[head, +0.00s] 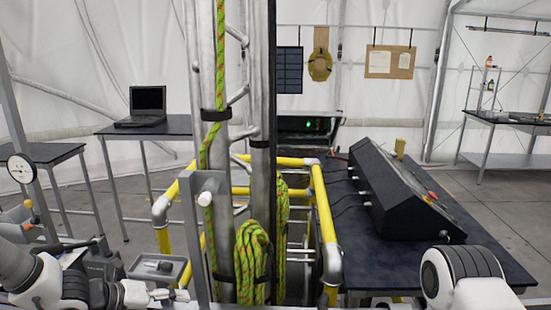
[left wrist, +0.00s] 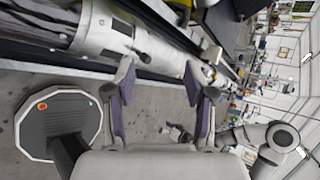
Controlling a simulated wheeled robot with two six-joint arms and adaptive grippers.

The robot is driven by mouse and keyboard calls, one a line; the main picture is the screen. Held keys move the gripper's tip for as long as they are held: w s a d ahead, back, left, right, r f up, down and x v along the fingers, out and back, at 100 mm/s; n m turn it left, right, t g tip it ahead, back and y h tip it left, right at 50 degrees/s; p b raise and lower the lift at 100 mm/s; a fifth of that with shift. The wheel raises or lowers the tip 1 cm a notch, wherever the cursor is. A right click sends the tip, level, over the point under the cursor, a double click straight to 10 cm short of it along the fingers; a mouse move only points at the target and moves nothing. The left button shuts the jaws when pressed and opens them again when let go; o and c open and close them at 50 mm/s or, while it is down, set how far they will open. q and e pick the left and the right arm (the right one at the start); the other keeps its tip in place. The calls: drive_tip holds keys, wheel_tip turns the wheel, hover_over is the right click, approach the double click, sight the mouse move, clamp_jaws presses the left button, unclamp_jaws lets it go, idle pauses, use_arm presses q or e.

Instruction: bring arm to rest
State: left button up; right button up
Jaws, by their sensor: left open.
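My left gripper (left wrist: 158,78) is in the left wrist view with its two purple-padded fingers spread apart. Nothing is between them. In the head view my left arm (head: 45,285) comes in at the lower left, beside a small grey tray; its fingers cannot be made out clearly there. My right arm (head: 465,275) shows at the lower right as a white and grey joint, in front of the dark table with the console. Its gripper is out of the picture.
A metal tower (head: 205,80) with green rope (head: 252,262) stands in the middle, inside a yellow railing (head: 329,225). A sloped black console (head: 395,195) sits on a dark table (head: 490,262) at the right. A laptop (head: 148,103) stands on a table behind left.

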use_arm(q)
drive_tip(key=s+d+f+m+g+y+b, duration=0.1)
drive_tip(key=s+f+m+g, duration=0.1)
drive_tip(key=s+f, duration=0.35)
drive_tip(key=s+d+f+m+g+b, duration=0.1)
drive_tip(key=s+f+g, duration=0.2)
drive_tip(key=f, duration=0.6)
drive_tip(key=s+a+f+m+g+y+b, duration=0.3)
drive_tip(key=s+f+m+y, duration=0.1)
drive_tip(key=s+f+m, duration=0.75)
drive_tip(key=s+a+f+m+g+y+b, duration=0.2)
drive_tip(key=s+a+f+m+g+y, duration=0.15)
drive_tip(key=s+f+m, duration=0.8)
drive_tip(key=w+m+t, duration=0.1)
drive_tip(key=m, duration=0.4)
drive_tip(key=w+d+r+m+t, duration=0.1)
drive_tip(key=m+t, duration=0.1)
drive_tip(key=m, duration=0.3)
drive_tip(key=w+d+m+t+h, duration=0.1)
drive_tip(key=m, duration=0.4)
drive_tip(key=shift+w+d+r+t, duration=0.15)
drive_tip(key=shift+w+r+t, duration=0.1)
drive_tip(key=shift+r, duration=0.15)
use_arm(e)
wheel_tip(320, 180, down, 8)
drive_tip(key=shift+r, duration=0.15)
